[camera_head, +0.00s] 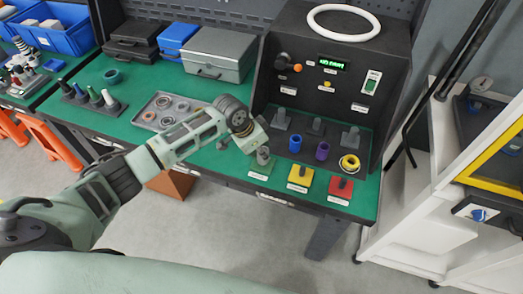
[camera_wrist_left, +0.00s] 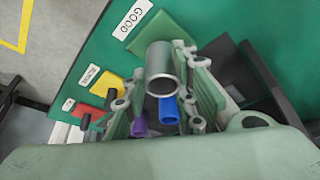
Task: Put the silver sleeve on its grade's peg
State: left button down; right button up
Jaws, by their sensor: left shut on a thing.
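My left gripper (camera_head: 256,146) is shut on the silver sleeve (camera_wrist_left: 160,68), a short hollow cylinder. In the head view the sleeve (camera_head: 263,156) shows just below the fingers, over the green pad (camera_head: 260,169). In the wrist view this green pad (camera_wrist_left: 148,32) carries the label GOOD (camera_wrist_left: 136,15). The sleeve hides any peg on it, and I cannot tell whether the sleeve is around a peg. My right gripper is not in view.
A blue sleeve (camera_head: 295,144), a purple sleeve (camera_head: 322,151) and a yellow ring (camera_head: 349,164) stand by the black test station (camera_head: 280,70). Grey pegs stand close behind the sleeves.

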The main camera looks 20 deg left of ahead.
pick_arm(q)
jog(key=shift+f, duration=0.6)
dwell(0.6)
dwell(0.5)
jog(key=c, duration=1.4)
grip_release()
jog(key=shift+f, duration=0.1)
jog(key=shift+o, duration=0.2)
notch_tip(320, 180, up, 9)
jog(key=p, duration=0.8)
jog(key=shift+p, duration=0.4)
